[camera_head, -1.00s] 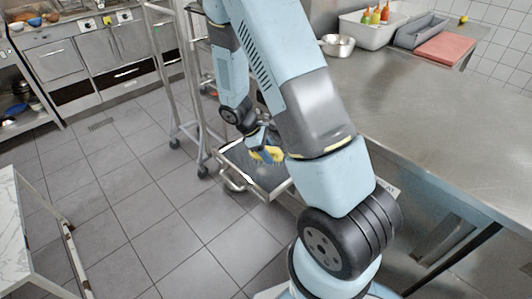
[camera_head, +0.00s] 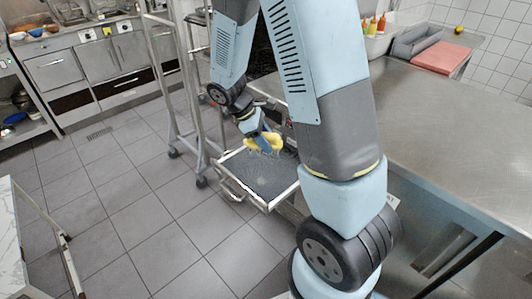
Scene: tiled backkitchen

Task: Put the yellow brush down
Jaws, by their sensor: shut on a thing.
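The yellow brush (camera_head: 266,142) is in my gripper (camera_head: 262,134), at the end of my arm in the middle of the camera_head view. My gripper is shut on it. The brush is over the back part of a dark-topped tray or cart shelf (camera_head: 262,180) with a pale metal rim. I cannot tell whether the brush touches that surface. The fingertips are small and partly hidden by the brush.
A steel worktop (camera_head: 460,115) fills the right side, with a red board (camera_head: 443,58) and grey bin (camera_head: 416,40) at its back. A tall metal trolley frame (camera_head: 196,100) stands left of the tray. The tiled floor (camera_head: 140,200) at left is open.

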